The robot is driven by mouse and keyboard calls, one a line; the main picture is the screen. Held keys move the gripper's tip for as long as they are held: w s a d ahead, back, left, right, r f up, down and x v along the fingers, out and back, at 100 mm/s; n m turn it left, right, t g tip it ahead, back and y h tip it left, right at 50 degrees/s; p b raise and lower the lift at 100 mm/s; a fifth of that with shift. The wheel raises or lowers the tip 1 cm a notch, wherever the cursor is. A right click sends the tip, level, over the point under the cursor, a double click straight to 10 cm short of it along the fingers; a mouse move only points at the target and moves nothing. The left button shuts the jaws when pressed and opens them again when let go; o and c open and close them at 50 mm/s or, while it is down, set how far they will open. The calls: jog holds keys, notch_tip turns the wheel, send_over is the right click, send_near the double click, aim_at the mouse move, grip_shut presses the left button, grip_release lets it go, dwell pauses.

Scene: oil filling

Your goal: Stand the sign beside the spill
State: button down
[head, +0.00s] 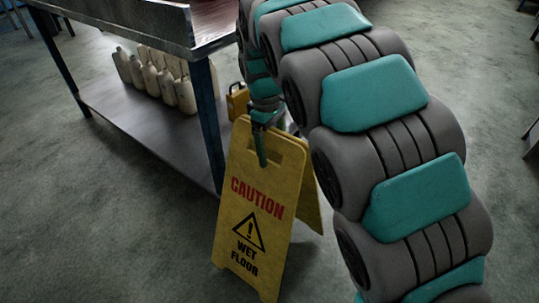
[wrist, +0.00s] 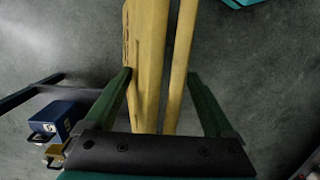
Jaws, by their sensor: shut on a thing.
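The yellow caution sign (head: 260,205) hangs or stands upright at the middle of the head view, slightly tilted, its two panels a little apart. Whether its feet touch the floor is unclear. My gripper (head: 262,145) is at the sign's top, with a green finger through the handle slot. In the wrist view my gripper (wrist: 160,78) has a finger on each side of the sign's yellow panels (wrist: 152,60) and is shut on it. I cannot make out a spill in either view.
A metal workbench (head: 150,28) stands at the left, with several beige bottles (head: 165,84) on its lower shelf (head: 140,120). A small yellow item (head: 237,101) sits behind the sign. A blue box (wrist: 57,118) shows in the wrist view. Grey floor (head: 100,230) at front left is clear.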

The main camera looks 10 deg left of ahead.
jog(key=shift+d+f+b, duration=0.1)
jog(key=shift+f+b, duration=0.3)
jog(key=shift+f, duration=1.15)
grip_release()
notch_tip(320, 180, up, 12)
jog(key=a, duration=0.1)
jog(key=shift+w+a, duration=0.15)
jog(key=shift+w, duration=0.15)
jog(key=shift+f, duration=0.1)
jog(key=s+d+f+m, duration=0.1)
jog(key=s+d+m, duration=0.4)
jog(key=d, duration=0.5)
jog(key=s+d+f+m, duration=0.1)
jog(key=s+d+m, duration=0.2)
jog(key=s+d, duration=0.6)
jog(key=s+d+f+m, duration=0.2)
jog(key=s+d+f, duration=0.2)
jog(key=s, duration=0.4)
jog(key=s+d+f+m+g+y, duration=0.1)
jog(key=s+d+f+m, duration=0.2)
jog(key=s, duration=0.5)
jog(key=shift+s+d+f, duration=0.4)
jog(key=shift+d+f, duration=0.3)
jog(key=shift+d, duration=0.35)
